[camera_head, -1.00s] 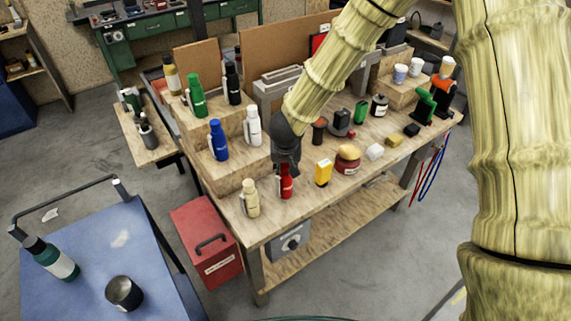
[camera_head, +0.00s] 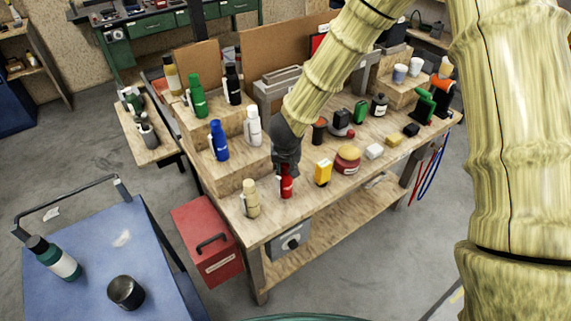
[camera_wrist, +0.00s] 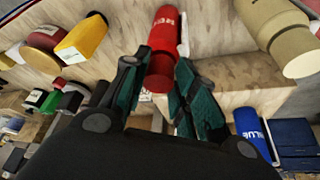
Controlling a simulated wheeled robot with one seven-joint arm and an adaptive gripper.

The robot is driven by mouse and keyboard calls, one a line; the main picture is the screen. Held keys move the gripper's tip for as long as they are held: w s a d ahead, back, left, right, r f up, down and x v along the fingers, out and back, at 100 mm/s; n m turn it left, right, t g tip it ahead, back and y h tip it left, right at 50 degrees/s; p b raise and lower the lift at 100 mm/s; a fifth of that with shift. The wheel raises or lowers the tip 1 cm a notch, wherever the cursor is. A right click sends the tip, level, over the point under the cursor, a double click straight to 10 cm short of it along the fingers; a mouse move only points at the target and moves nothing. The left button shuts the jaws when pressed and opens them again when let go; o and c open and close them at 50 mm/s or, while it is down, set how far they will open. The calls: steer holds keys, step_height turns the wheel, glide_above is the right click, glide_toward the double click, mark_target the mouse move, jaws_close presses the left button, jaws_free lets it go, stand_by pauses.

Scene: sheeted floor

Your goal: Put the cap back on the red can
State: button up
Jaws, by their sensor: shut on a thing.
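The red can (camera_head: 286,189) stands upright near the front edge of the workbench (camera_head: 262,226). My gripper (camera_head: 286,167) is right above it and covers its top in the head view. In the wrist view the can (camera_wrist: 165,30) shows with its label, in line with the fingers. My gripper (camera_wrist: 159,72) is shut on a red cap (camera_wrist: 156,80) at the can's top end. Whether the cap is seated on the can or just above it, I cannot tell.
A cream bottle (camera_head: 250,199) stands close to the left of the can, and a yellow container (camera_head: 323,172) to its right. A red-brown jar (camera_head: 347,158) is farther right. A wooden step with blue (camera_head: 219,140) and white (camera_head: 253,127) bottles rises behind.

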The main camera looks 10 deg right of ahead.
steer(key=o, duration=1.3)
steer(key=shift+r, duration=0.15)
steer(key=shift+r+p, duration=2.65)
steer(key=shift+p, duration=0.7)
steer(key=shift+r, duration=1.2)
steer(key=shift+c, duration=0.2)
jaws_close()
